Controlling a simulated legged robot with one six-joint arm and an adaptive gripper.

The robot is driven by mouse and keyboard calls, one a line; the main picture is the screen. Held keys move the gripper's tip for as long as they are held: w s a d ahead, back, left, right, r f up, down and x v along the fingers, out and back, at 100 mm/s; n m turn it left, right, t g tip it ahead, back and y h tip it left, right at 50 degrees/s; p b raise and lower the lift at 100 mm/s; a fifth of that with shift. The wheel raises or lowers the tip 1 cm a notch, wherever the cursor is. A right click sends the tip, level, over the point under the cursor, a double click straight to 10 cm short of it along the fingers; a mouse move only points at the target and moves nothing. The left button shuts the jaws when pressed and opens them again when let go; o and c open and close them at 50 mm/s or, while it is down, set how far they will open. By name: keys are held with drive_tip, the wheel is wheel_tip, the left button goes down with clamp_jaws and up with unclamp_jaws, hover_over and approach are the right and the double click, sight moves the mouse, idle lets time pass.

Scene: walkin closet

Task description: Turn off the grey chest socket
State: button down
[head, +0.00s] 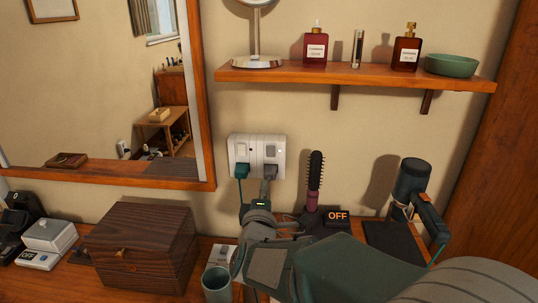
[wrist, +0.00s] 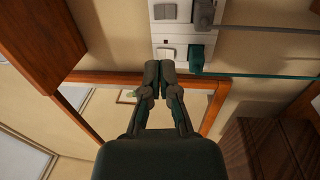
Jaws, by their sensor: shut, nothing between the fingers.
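A white double wall socket (head: 257,155) is on the wall right of the mirror, above the wooden top. A teal plug (head: 242,171) is in its left outlet and a grey plug (head: 269,172) in its right one. Each outlet has a rocker switch; I cannot tell which way they are set. In the wrist view the socket is turned: the grey plug (wrist: 205,14) is above the teal plug (wrist: 198,55), with a light switch (wrist: 166,53) beside the teal one. My gripper (wrist: 160,68) is shut and empty, its tips near that switch; contact cannot be told. In the head view my arm hides its fingers.
A dark wooden chest (head: 140,245), a cup (head: 216,283), a hair brush (head: 315,180) and a hair dryer (head: 412,185) stand on the wooden top. A display (head: 338,217) near the brush reads OFF. A shelf (head: 360,76) juts out above the socket; the mirror frame (head: 203,130) is close left.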

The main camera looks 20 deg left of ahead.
sight(271, 148)
drive_tip(key=x, duration=1.3)
drive_tip(key=shift+w, duration=0.4)
drive_tip(key=shift+w+a+r, duration=0.1)
drive_tip(key=shift+w+r, duration=0.1)
drive_tip(key=shift+r, duration=0.15)
